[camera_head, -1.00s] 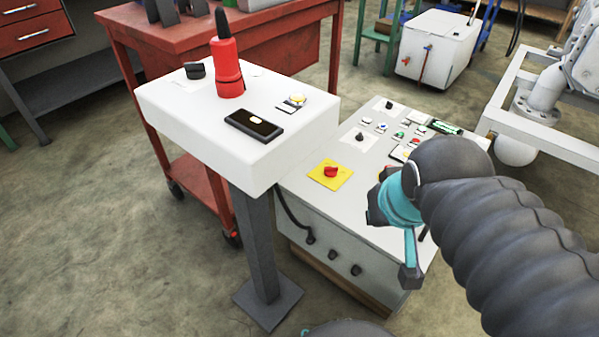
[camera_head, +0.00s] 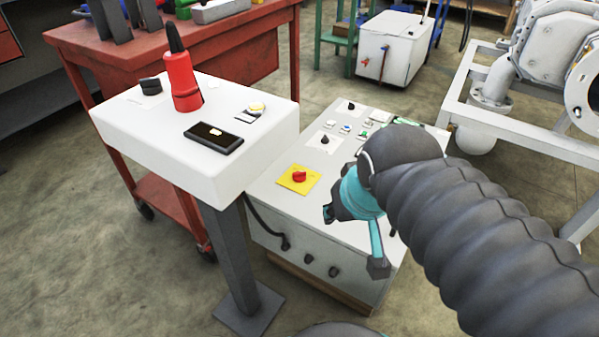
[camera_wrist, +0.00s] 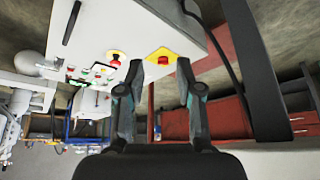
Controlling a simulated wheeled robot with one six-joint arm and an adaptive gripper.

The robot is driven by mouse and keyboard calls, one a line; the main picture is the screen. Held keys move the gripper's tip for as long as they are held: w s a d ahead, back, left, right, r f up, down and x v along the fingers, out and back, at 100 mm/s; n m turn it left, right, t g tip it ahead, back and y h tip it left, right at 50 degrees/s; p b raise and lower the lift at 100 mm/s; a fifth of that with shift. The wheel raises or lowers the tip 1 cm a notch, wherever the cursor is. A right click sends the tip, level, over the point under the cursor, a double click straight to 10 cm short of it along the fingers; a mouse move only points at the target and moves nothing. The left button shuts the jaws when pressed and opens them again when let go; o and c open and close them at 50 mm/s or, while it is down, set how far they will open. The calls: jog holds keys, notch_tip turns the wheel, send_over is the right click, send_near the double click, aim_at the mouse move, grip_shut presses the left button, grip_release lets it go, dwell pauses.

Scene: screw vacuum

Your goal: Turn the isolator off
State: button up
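The isolator is a red rotary knob (camera_head: 299,176) on a yellow square plate (camera_head: 286,184), at the near left corner of the grey control cabinet's top. The knob also shows in the wrist view (camera_wrist: 163,60), between and beyond my two fingers. My gripper (camera_wrist: 159,66) is open and empty in the wrist view. In the head view my gripper (camera_head: 331,211) is just to the right of and nearer than the knob, apart from it. My arm hides part of the gripper and the cabinet's right side. I cannot read the knob's position.
A red trolley (camera_head: 150,60) stands behind the pedestal.

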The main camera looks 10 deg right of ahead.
jog(key=o, duration=0.3)
jog(key=w, duration=0.2)
jog(key=w+r+m+g, duration=0.1)
jog(key=w, duration=0.2)
jog(key=w+d+r+m, duration=0.1)
jog(key=w, duration=0.2)
jog(key=shift+r+p, duration=0.1)
jog(key=shift+p, duration=0.3)
jog(key=shift+o, duration=0.2)
jog(key=m+g+p, duration=0.3)
jog(key=m+g, duration=0.2)
jog(key=m, duration=0.2)
send_over(299, 172)
notch_tip(299, 172, down, 9)
notch_tip(299, 172, down, 13)
jog(key=shift+b, duration=0.45)
jog(key=c, duration=1.1)
